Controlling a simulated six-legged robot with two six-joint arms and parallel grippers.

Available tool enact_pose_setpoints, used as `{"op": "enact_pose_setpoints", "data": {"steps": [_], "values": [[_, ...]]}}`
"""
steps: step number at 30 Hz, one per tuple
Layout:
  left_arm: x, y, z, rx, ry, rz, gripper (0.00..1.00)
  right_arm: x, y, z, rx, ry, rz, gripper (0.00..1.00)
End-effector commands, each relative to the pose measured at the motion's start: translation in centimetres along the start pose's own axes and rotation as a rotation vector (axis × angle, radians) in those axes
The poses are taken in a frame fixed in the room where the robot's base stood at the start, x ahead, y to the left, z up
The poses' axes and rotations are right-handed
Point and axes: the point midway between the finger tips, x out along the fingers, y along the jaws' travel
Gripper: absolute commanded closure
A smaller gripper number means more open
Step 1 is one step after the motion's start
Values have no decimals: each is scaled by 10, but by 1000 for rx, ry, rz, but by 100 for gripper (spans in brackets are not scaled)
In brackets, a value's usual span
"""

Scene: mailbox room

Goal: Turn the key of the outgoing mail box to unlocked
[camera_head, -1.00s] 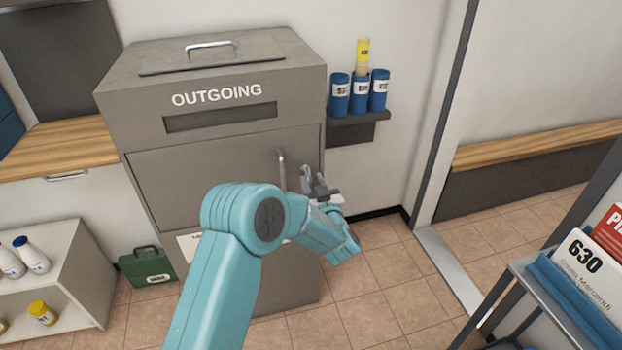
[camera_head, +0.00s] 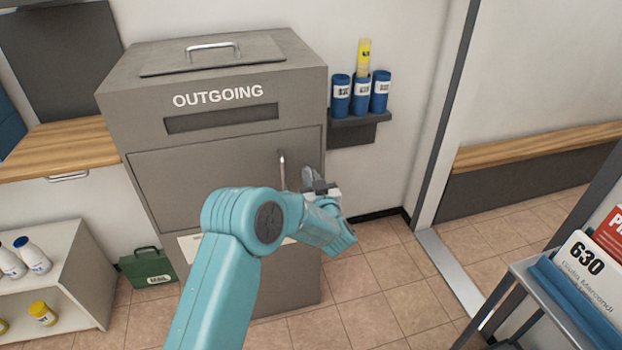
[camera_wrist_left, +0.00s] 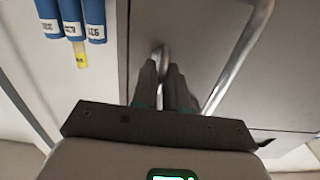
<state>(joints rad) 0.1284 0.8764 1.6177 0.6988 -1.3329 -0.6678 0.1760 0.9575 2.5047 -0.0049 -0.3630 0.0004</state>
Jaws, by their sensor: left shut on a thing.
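The grey outgoing mail box (camera_head: 222,95) stands against the wall, with a slot under its lettering and a door below. My left gripper (camera_head: 310,178) is at the right part of the door, beside the metal door handle (camera_head: 283,170). In the left wrist view its two fingers (camera_wrist_left: 163,75) are close together on the key (camera_wrist_left: 160,58), a small metal piece at the door face. The handle runs as a curved bar (camera_wrist_left: 238,58) to the right of the fingers there. The fingers hide most of the key. My right gripper is not in view.
Blue cylinders (camera_head: 361,97), one with a yellow one above, stand on a small wall shelf right of the box. A green case (camera_head: 147,267) and a white shelf with bottles (camera_head: 60,275) are at the left. A rack with cards (camera_head: 575,290) stands at the right.

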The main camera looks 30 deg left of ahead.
Motion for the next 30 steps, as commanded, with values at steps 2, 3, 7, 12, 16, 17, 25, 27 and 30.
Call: {"op": "enact_pose_setpoints", "data": {"steps": [2,3,7,12,16,17,25,27,30], "values": [[0,0,0,24,-1,0,100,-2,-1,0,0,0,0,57],[0,0,-1,42,-1,0,100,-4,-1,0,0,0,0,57],[0,0,-2,120,-1,0,100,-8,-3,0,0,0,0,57],[0,1,-2,263,-1,-1,100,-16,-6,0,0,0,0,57],[0,2,-2,387,-1,-1,100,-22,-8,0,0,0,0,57],[0,2,-2,416,-1,-1,100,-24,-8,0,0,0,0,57],[0,3,-1,671,-1,0,100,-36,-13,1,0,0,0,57],[0,4,0,738,-1,1,100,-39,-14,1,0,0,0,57],[0,4,0,833,-1,1,100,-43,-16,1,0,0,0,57]]}}
